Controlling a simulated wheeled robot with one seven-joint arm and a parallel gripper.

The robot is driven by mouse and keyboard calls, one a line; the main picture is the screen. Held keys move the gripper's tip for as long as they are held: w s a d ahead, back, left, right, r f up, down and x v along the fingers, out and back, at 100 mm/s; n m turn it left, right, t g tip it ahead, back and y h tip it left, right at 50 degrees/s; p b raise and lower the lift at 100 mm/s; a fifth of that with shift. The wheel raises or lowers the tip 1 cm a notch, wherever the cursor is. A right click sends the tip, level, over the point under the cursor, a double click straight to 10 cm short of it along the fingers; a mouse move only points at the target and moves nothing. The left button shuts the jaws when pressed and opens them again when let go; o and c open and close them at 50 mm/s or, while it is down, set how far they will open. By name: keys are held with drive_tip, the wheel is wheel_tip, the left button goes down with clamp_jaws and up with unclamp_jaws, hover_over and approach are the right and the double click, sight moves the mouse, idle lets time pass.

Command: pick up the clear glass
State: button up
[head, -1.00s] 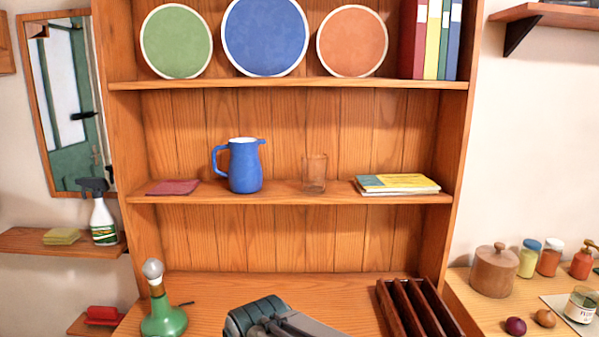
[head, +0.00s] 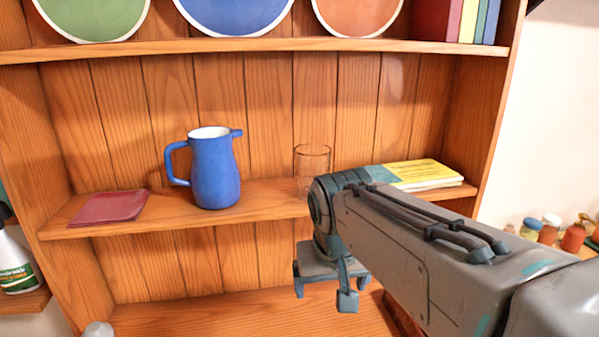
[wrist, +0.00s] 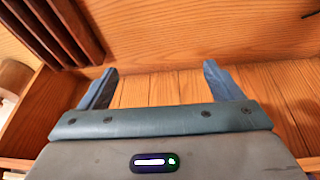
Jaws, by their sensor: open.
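The clear glass (head: 312,159) stands upright on the middle shelf (head: 258,206), right of the blue jug (head: 213,172). My arm partly hides its lower right side in the head view. My gripper (head: 326,292) hangs below the shelf's front edge, lower than the glass and apart from it. In the wrist view my gripper (wrist: 160,80) shows two spread blue-grey fingers with nothing between them. The glass does not show in the wrist view.
Books (head: 428,173) lie right of the glass, behind my arm. Plates stand on the shelf above. A dark slotted rack (wrist: 60,30) shows in the wrist view.

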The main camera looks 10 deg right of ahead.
sight(313, 168)
drive_tip(key=w+a+r+m+t+h+p, duration=0.1)
drive_tip(key=w+r, duration=0.3)
drive_tip(key=r, duration=0.4)
drive_tip(key=w+r+m+p, duration=0.1)
drive_tip(key=w+r, duration=0.2)
drive_tip(key=r, duration=0.6)
drive_tip(key=w+a+r+m+t+h+p, duration=0.1)
drive_tip(key=w+r, duration=0.3)
drive_tip(key=r, duration=0.4)
drive_tip(key=shift+m, duration=0.3)
drive_tip(key=x, duration=0.7)
drive_tip(key=shift+f+b, duration=0.3)
drive_tip(key=shift+b, duration=0.1)
drive_tip(key=shift+p+x, duration=0.4)
drive_tip(key=shift+x, duration=2.55)
drive_tip(key=shift+a, duration=0.1)
drive_tip(key=c, duration=1.2)
